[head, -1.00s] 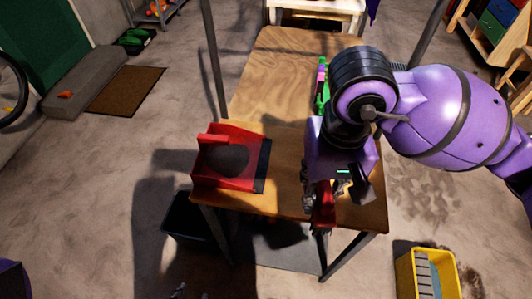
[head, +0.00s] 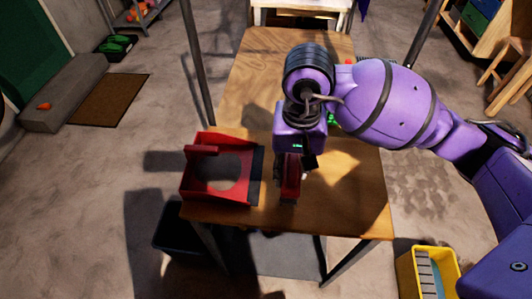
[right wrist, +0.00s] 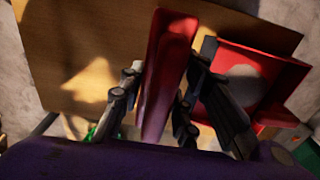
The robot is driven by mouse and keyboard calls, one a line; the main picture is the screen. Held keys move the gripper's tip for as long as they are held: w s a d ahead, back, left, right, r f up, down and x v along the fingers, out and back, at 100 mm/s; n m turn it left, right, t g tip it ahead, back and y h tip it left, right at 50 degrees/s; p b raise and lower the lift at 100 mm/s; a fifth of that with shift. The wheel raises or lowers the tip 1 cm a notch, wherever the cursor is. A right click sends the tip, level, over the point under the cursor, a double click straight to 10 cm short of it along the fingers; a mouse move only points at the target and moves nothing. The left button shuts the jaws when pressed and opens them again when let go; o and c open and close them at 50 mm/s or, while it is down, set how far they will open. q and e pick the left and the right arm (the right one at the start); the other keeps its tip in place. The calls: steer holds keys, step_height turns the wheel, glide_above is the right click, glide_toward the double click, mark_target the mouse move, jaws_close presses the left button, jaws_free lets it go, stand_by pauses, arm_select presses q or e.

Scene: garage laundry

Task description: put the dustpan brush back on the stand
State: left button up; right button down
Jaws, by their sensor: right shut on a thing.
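My right gripper (head: 291,172) is above the wooden table, right of the red dustpan. It is shut on the red dustpan brush (head: 290,186), which hangs below the gripper. In the right wrist view the brush (right wrist: 167,70) runs between the fingers as a long red bar; its bristles cannot be made out. The open red dustpan (head: 216,198), with a dark front lip, lies on the table left of the brush, apart from it. It also shows in the right wrist view (right wrist: 287,72). No separate stand can be made out. My left gripper is out of view.
The wooden table (head: 340,205) has clear surface right of the dustpan. A green object (head: 333,119) is partly hidden behind my right arm. A dark bin (head: 174,233) is under the table's left side. A yellow bucket (head: 408,276) stands on the floor at right.

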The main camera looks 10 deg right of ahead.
steer(key=shift+w+d+f, duration=0.15)
steer(key=shift+w+f, duration=0.6)
steer(key=shift+f, duration=0.2)
steer(key=shift+w+d+f, duration=0.1)
steer(key=shift+w+f, duration=0.2)
steer(key=shift+f, duration=0.15)
steer(key=f, duration=0.3)
steer(key=shift+w+f, duration=0.2)
steer(key=shift+f, duration=0.05)
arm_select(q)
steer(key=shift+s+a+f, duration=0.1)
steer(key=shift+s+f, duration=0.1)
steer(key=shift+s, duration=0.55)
arm_select(e)
steer(key=shift+f, duration=0.1)
steer(key=c, duration=1.7)
jaws_free()
steer(key=shift+f, duration=0.15)
steer(key=shift+c, duration=0.2)
steer(key=o, duration=0.4)
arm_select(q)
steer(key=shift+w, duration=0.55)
arm_select(e)
steer(key=shift+o, duration=0.2)
